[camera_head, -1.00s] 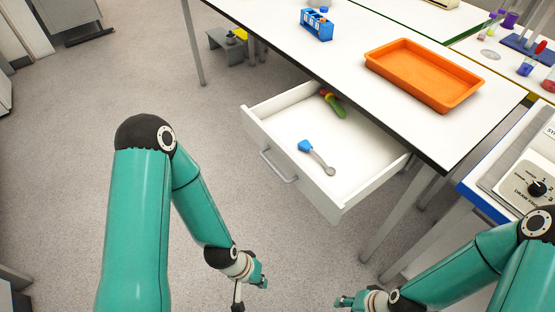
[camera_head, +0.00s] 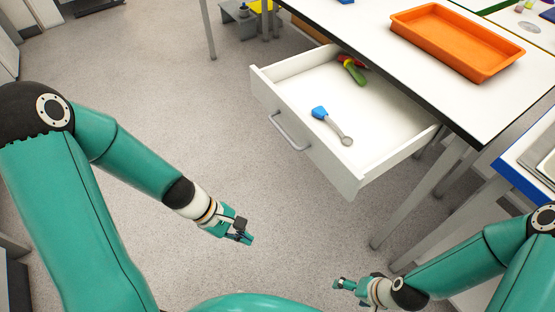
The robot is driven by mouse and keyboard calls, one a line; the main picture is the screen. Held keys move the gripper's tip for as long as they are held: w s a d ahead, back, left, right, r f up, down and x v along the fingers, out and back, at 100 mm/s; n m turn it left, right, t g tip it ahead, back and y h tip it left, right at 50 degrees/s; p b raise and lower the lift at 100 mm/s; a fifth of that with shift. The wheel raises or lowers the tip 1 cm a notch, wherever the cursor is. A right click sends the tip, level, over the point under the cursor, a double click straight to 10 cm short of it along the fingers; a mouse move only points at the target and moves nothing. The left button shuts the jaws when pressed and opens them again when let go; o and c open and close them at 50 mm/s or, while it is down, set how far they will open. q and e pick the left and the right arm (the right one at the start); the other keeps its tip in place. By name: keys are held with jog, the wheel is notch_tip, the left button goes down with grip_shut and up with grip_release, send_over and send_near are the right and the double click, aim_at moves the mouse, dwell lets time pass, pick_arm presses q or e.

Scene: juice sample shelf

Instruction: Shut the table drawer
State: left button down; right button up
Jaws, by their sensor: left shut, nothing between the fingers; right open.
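The white table drawer (camera_head: 315,155) is pulled out from under the white table (camera_head: 395,60). A grey bar handle (camera_head: 288,131) is on its front. Inside lie a blue-headed tool with a grey shaft (camera_head: 332,125) and a green-handled tool (camera_head: 352,70) with a red part. My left gripper (camera_head: 246,238) is shut and empty, in front of the drawer and below its handle in the picture, apart from it. My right gripper (camera_head: 338,284) is open and empty, low in the picture, below the drawer's near right corner and apart from it.
An orange tray (camera_head: 457,40) sits on the table top. Table legs (camera_head: 420,195) stand right of the drawer. A blue-edged bench (camera_head: 520,182) is at the right. A grey stool (camera_head: 238,22) stands at the back. The floor left of the drawer is clear.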

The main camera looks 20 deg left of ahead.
pick_arm(q)
jog(key=w+a+r+n+t+h+b, duration=0.2)
jog(key=w+a+r+n+t+b, duration=0.15)
jog(key=w+r+n+t, duration=0.35)
jog(key=w+a+r+n+t+h+b, duration=0.1)
jog(key=w+a+r+n+t+b, duration=0.3)
jog(key=r, duration=0.4)
jog(key=w+d+f+n+b, duration=0.1)
jog(key=w+d+f, duration=0.1)
jog(key=w+d, duration=0.7)
jog(key=shift+w+d+f+t+b, duration=0.25)
jog(key=shift+w+t+b, duration=0.15)
jog(key=shift+w, duration=0.1)
pick_arm(e)
notch_tip(320, 180, down, 12)
